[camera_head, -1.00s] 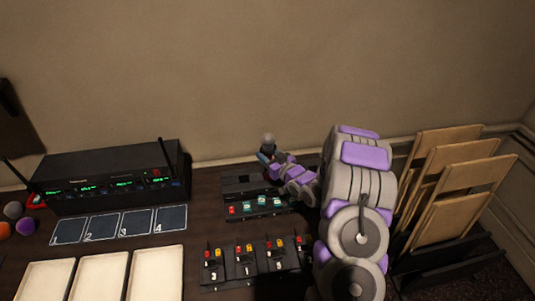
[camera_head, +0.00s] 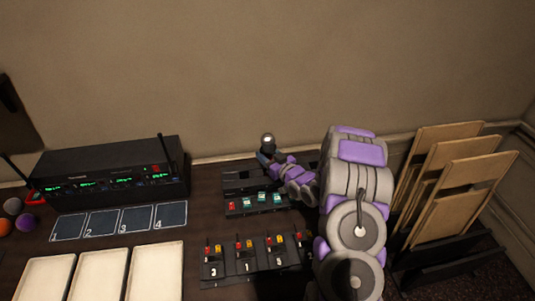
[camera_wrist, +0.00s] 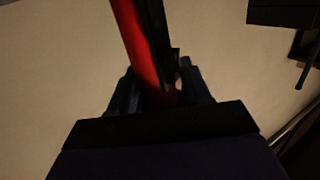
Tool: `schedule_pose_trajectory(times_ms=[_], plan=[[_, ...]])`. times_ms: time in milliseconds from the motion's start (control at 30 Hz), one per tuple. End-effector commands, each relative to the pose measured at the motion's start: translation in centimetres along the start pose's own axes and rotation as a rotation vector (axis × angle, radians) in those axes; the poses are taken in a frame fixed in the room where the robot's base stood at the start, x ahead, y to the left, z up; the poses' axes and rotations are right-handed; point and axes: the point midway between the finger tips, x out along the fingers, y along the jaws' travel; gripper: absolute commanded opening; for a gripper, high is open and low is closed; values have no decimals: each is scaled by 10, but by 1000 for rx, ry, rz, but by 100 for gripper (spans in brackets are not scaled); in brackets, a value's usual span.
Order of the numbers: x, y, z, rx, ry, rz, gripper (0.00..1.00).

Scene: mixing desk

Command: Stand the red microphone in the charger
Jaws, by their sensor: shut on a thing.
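My gripper (camera_head: 268,158) is shut on the red microphone, with the grey round head (camera_head: 268,139) upward, near the back wall. In the wrist view the red handle (camera_wrist: 138,45) rises between the dark fingers (camera_wrist: 160,92), beside a dark part. In the head view my fingers and wrist hide most of the handle. A low dark slotted block (camera_head: 237,181), which looks like the charger, lies just below and left of my gripper. My arm covers its right end. Whether the microphone's foot touches it is hidden.
A strip with a red and several teal pieces (camera_head: 262,199) lies in front of the block. A black receiver (camera_head: 110,175) with antennas, numbered pads (camera_head: 103,223) and pale trays (camera_head: 100,275) are left. A rack with wooden boards (camera_head: 455,190) stands right.

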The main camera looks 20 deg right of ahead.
Motion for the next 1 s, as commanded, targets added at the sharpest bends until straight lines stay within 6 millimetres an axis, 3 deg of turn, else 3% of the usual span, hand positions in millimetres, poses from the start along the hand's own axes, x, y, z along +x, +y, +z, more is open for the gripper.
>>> schedule_pose_trajectory(times_ms=[867, 900, 1000], plan=[[1, 0, 8, -1, 1, 0, 0], [1, 0, 8, -1, 1, 0, 50], [1, 0, 8, -1, 1, 0, 59]])
